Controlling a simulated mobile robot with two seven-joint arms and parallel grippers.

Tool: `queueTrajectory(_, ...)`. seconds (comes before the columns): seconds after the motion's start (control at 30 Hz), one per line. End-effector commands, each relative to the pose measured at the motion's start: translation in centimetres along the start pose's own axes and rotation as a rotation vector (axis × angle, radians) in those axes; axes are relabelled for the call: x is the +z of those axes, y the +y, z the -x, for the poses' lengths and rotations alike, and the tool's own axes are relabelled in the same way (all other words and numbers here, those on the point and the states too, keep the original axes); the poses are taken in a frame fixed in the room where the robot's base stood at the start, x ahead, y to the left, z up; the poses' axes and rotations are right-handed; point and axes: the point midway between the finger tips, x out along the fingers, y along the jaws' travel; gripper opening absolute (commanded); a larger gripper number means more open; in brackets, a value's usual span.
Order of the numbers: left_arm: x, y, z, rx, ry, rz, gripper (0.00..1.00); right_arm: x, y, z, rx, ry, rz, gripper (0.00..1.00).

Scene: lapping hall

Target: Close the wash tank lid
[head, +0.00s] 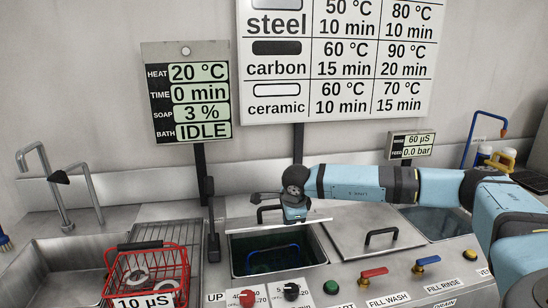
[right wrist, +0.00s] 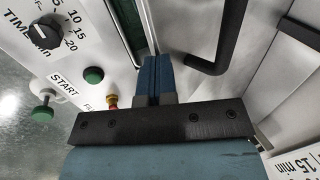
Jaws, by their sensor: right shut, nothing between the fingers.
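The wash tank (head: 318,257) is open in the middle of the head view, with dark liquid and a blue-handled basket inside. Its metal lid (head: 240,222) is raised at the back of the opening, seen at a shallow slant, with a black handle (head: 264,210). My right gripper (head: 294,216) is at the lid, right of this handle, partly hiding the lid. In the right wrist view its blue fingers (right wrist: 155,75) are shut and empty. A black handle (right wrist: 210,62) is beside them, apart from the fingers. Whether the fingers touch the lid is unclear. My left gripper is not in view.
A closed lid (head: 345,236) with a black handle lies right of the tank. A red basket (head: 180,262) stands at the left by a sink (head: 60,262). Knobs, a green button (head: 331,287) and valves line the front panel. A post with a display stands behind.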

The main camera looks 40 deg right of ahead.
Motion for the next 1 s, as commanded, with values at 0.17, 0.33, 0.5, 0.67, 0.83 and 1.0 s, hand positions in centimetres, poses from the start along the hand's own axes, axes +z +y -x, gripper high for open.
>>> queueTrajectory(0.17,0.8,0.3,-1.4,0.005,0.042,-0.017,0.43,-0.1,3.9,-4.5,0.005,0.001,0.002,0.00)
queueTrajectory(0.33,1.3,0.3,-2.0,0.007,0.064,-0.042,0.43,-0.1,6.4,-7.5,0.004,0.001,0.001,0.00)
queueTrajectory(0.5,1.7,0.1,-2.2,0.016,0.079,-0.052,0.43,-0.1,7.9,-10.0,0.003,0.001,0.001,0.00)
queueTrajectory(0.67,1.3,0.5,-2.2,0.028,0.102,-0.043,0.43,0.0,8.8,-11.5,0.004,0.001,0.000,0.00)
queueTrajectory(0.83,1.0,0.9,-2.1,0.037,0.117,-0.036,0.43,0.0,9.2,-12.3,0.002,0.001,0.000,0.00)
queueTrajectory(1.0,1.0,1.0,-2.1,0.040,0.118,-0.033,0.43,0.0,9.3,-12.6,0.004,0.001,0.000,0.00)
